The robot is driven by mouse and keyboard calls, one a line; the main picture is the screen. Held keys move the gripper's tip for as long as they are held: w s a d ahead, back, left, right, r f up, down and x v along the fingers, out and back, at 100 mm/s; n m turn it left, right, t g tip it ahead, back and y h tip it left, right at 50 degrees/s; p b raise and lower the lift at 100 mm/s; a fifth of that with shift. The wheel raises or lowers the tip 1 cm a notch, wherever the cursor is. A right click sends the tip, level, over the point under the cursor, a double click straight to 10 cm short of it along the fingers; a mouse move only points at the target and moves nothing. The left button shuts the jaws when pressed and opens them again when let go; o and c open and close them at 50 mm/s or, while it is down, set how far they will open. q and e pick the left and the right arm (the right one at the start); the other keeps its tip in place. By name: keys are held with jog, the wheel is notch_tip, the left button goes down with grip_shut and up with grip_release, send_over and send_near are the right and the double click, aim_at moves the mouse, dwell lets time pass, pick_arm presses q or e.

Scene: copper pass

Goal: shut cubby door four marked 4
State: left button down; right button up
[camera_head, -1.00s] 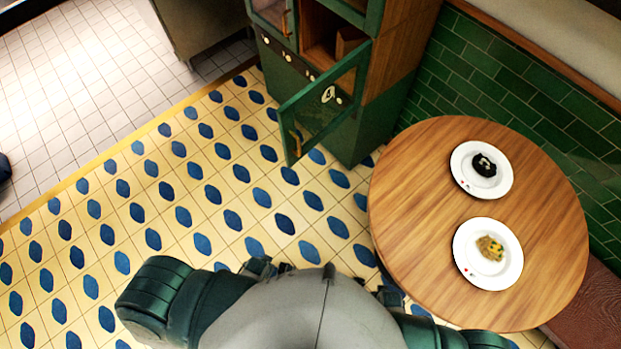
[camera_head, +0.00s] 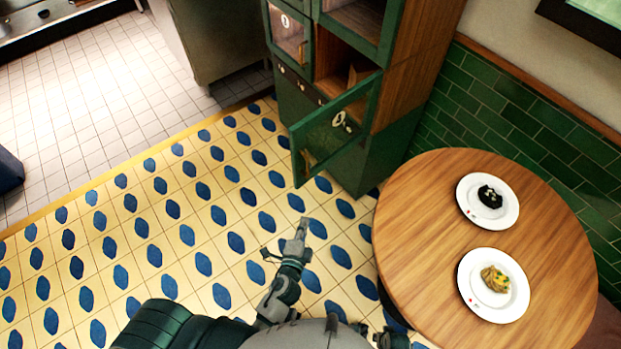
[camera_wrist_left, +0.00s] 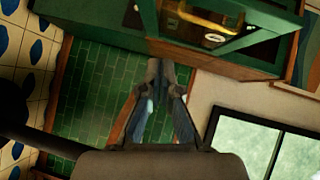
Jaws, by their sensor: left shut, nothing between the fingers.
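The green cubby door (camera_head: 335,128) stands open from the cabinet in the head view, swung out toward me over the floor. It carries a pale oval mark whose number I cannot read clearly, and a brass handle (camera_head: 306,160) near its free edge. The cubby opening (camera_head: 343,72) behind it shows a brown interior. My left gripper (camera_head: 301,226) is shut and empty, below and apart from the door. The left gripper also shows in the left wrist view (camera_wrist_left: 163,66), pointing toward the green cabinet. Only a dark bit of my right gripper (camera_head: 390,338) shows at the bottom edge.
A round wooden table (camera_head: 420,215) with two plates of food stands close to the right of the door. Green tiled wall (camera_head: 510,105) lies behind it. The patterned floor (camera_head: 150,230) to the left is clear.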

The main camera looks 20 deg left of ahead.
pick_arm(q)
notch_tip(320, 180, up, 6)
jog(key=m+t, duration=0.2)
jog(key=w+a+p, duration=0.2)
jog(key=w, duration=1.1)
jog(key=shift+w+f+h, duration=0.15)
jog(key=shift+h, duration=0.15)
pick_arm(e)
jog(key=s+f, duration=0.2)
jog(key=f, duration=0.1)
jog(key=s+f, duration=0.1)
jog(key=shift+a+f, duration=0.15)
jog(key=shift+f, duration=0.05)
pick_arm(q)
jog(key=shift+p, duration=0.3)
